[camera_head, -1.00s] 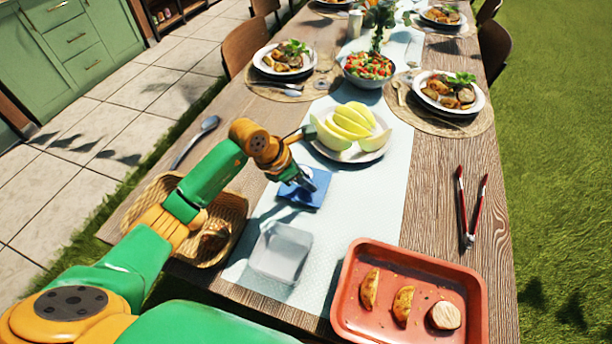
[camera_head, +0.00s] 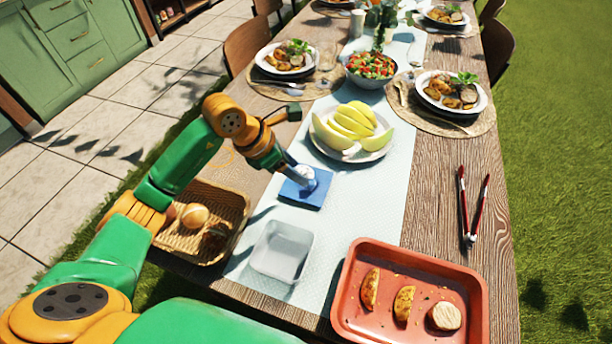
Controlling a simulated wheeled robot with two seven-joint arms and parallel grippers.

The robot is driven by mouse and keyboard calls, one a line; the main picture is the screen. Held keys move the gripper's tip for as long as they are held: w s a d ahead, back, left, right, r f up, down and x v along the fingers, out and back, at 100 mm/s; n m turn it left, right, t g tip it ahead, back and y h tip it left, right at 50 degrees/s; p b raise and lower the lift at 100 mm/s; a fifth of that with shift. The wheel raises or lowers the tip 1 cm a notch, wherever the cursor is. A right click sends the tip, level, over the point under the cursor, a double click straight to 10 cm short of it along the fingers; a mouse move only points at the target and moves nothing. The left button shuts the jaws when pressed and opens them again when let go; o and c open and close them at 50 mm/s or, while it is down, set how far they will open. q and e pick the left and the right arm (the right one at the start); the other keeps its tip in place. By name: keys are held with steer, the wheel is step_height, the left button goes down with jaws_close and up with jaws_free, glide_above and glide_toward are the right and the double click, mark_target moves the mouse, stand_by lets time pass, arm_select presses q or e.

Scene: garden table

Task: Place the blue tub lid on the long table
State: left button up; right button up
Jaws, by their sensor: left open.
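The blue tub lid (camera_head: 317,201) lies flat, as far as I can see, on the pale runner of the long table (camera_head: 432,190), just in front of the melon plate. My left gripper (camera_head: 304,180) is open and points down at the lid, its tip overlapping the lid's upper part in the picture. I cannot tell whether the fingers touch it. A clear, open tub (camera_head: 283,251) stands on the runner nearer to me. My right gripper is not in view.
A wicker basket with bread (camera_head: 236,206) stands left of the tub, and a red tray (camera_head: 420,262) stands to its right. A plate of melon slices (camera_head: 352,128) is just beyond the lid. Red-handled tongs (camera_head: 472,208) lie at the right. The runner right of the lid is clear.

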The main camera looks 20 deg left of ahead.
arm_select(q)
steer(key=v, duration=0.5)
steer(key=shift+s+a+r, duration=0.15)
steer(key=shift+r, duration=0.15)
steer(key=shift+r, duration=0.1)
